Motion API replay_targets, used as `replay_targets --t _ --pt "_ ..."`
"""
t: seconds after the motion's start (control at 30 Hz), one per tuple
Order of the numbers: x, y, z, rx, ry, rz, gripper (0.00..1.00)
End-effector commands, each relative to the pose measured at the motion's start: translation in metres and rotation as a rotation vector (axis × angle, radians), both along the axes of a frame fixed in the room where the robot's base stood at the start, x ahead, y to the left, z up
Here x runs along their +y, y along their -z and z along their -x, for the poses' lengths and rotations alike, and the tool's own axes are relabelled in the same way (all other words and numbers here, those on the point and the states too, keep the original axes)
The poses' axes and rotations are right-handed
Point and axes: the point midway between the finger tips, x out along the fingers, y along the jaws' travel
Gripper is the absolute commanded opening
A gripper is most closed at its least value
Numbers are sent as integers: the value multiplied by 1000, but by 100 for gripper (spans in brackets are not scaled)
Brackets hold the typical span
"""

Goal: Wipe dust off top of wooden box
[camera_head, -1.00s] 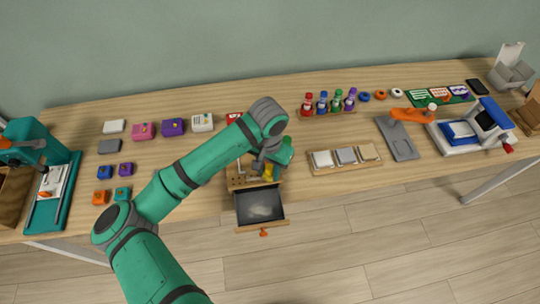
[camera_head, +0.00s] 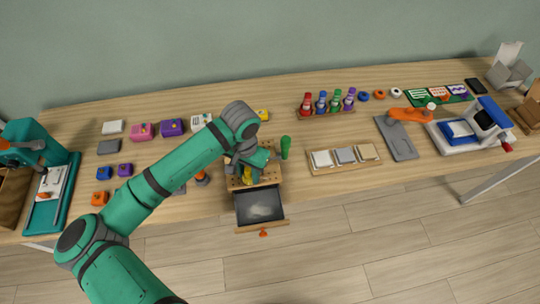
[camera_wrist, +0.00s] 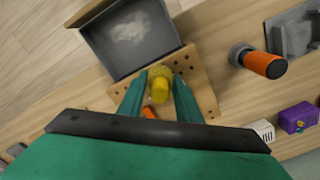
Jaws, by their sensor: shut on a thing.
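The wooden box (camera_head: 270,179) stands near the front edge of the table, its top dotted with holes. Its grey drawer (camera_head: 247,218) is pulled out, with a pale dusty patch inside. In the wrist view, the box top (camera_wrist: 202,88) and open drawer (camera_wrist: 112,52) both show. My gripper (camera_wrist: 159,98) is shut on a yellow piece (camera_wrist: 159,86), over the box top. The yellow piece also shows in the head view (camera_head: 248,174). I cannot tell whether it touches the wood. My arm hides part of the box, and no dust on the top can be made out.
A green handle (camera_head: 285,147) rises by the box's right back corner. A tray of pale and grey blocks (camera_head: 345,157) lies to the right. An orange-and-grey tool (camera_wrist: 262,63) lies beside the box. Colored bottles (camera_head: 322,102) stand behind. Floor is open in front of the drawer.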

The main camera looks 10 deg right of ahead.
Motion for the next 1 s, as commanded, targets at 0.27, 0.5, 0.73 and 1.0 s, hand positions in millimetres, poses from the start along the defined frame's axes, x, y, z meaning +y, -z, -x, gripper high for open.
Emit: replay_targets --t 0.27,0.5,0.73,1.0 --pt "-22 1 0 0 -1 1 10" --pt "-41 2 0 0 -7 2 10" --pt "-59 1 0 1 -10 1 10" --pt "-59 -31 0 -2 -9 1 10"
